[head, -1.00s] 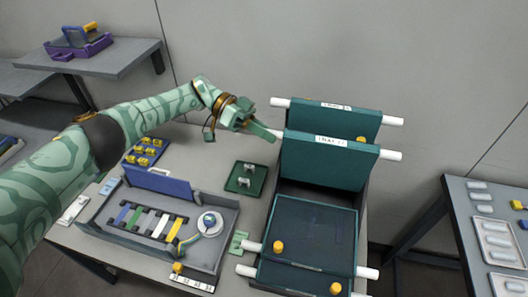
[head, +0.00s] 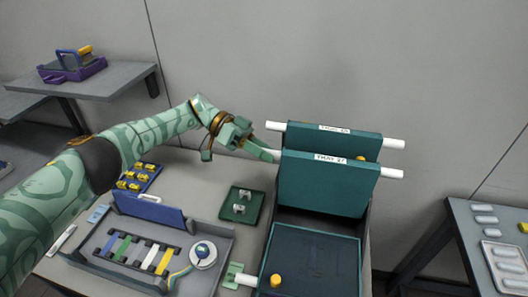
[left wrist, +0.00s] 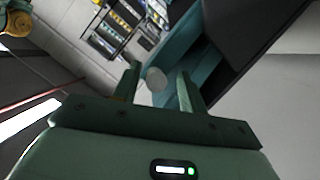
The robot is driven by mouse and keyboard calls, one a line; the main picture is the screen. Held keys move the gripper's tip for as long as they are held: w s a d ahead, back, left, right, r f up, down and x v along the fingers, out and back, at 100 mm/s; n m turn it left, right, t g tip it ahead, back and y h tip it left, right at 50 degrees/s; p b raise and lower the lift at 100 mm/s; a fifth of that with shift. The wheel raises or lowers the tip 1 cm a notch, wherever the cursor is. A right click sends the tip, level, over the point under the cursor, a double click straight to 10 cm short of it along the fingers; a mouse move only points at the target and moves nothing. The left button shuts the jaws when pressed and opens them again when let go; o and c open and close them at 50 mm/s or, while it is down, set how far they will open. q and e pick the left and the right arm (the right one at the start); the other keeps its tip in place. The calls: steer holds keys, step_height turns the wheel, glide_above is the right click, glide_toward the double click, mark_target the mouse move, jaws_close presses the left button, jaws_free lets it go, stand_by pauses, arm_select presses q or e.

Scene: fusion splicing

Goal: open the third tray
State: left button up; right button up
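A stack of teal hinged trays stands at centre right on the table. Two are tipped up: a back tray (head: 340,143) and a front tray (head: 325,187), each with a white rod through its top edge. Their small labels are hard to read. A lower tray (head: 312,255) lies flat in front, with a yellow knob (head: 276,281). My left gripper (head: 267,154) is at the left end of the front raised tray's rod. In the left wrist view its fingers are open, with the round white rod end (left wrist: 156,78) between them and gaps beside it. My right gripper is not in view.
Left of the stack are a dark green tray with small parts (head: 242,205), a grey workstation (head: 215,262) with coloured strips, and a blue holder with yellow pieces (head: 137,178). A side table (head: 465,235) stands at right. A purple toolbox (head: 72,65) sits on a back shelf.

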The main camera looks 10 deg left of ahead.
arm_select(q)
steer(key=b+v, duration=1.1)
steer(key=v, duration=0.5)
steer(key=shift+w, duration=0.2)
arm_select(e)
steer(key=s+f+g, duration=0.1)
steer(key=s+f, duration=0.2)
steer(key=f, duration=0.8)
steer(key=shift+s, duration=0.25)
arm_select(q)
steer(key=shift+a+f, duration=0.15)
